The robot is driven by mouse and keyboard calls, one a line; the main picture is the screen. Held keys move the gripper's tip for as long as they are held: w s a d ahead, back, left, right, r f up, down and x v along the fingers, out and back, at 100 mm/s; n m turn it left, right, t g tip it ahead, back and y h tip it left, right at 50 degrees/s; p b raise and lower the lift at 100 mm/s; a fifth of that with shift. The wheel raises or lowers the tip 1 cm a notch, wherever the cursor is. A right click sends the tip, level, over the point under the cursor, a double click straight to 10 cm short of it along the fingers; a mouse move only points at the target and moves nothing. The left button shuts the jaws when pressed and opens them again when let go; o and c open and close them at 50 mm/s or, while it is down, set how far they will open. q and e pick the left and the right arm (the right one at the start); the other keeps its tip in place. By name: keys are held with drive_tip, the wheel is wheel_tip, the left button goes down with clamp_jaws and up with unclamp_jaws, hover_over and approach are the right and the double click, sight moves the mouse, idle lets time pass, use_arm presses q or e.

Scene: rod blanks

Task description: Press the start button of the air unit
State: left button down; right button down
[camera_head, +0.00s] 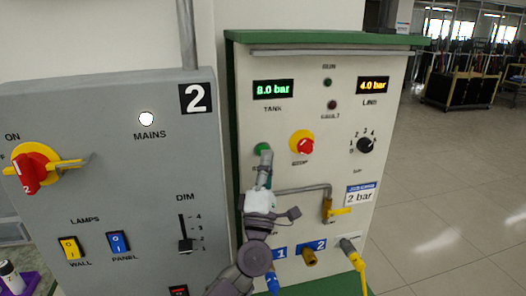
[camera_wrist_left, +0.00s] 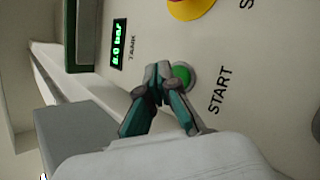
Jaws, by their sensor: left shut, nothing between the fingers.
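The air unit (camera_head: 300,130) is a cream panel with a green top. Its green start button (camera_head: 262,148) is at the left, below the tank display; the left wrist view also shows it (camera_wrist_left: 183,76) beside the word START. My left gripper (camera_head: 266,156) is shut and empty, with its fingertips (camera_wrist_left: 163,76) at the button's edge, partly covering it. I cannot tell whether the tips touch the button. The tank display reads 8.0 bar (camera_head: 273,89) and the line display 4.0 bar (camera_head: 373,85). The run lamp (camera_head: 327,82) looks dark green. My right gripper is not in view.
A red stop button on yellow (camera_head: 302,143) is right of the start button. A pipe with a yellow valve handle (camera_head: 338,211) and several hose ports sit below. A grey panel (camera_head: 120,190) with switches stands to the left. Open floor (camera_head: 440,200) lies to the right.

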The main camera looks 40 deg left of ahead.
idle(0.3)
use_arm(q)
drive_tip(key=shift+w+a, duration=0.3)
drive_tip(key=shift+w+a, duration=0.2)
drive_tip(key=shift+a, duration=0.1)
idle(0.8)
drive_tip(key=shift+d, duration=0.1)
drive_tip(key=shift+s+d, duration=0.5)
drive_tip(key=shift+s, duration=0.05)
idle(0.3)
drive_tip(key=s+d+p, duration=0.1)
drive_tip(key=s+d, duration=0.2)
drive_tip(key=shift+s+d+p, duration=0.1)
drive_tip(key=shift+d+p, duration=0.2)
drive_tip(key=shift+d, duration=0.1)
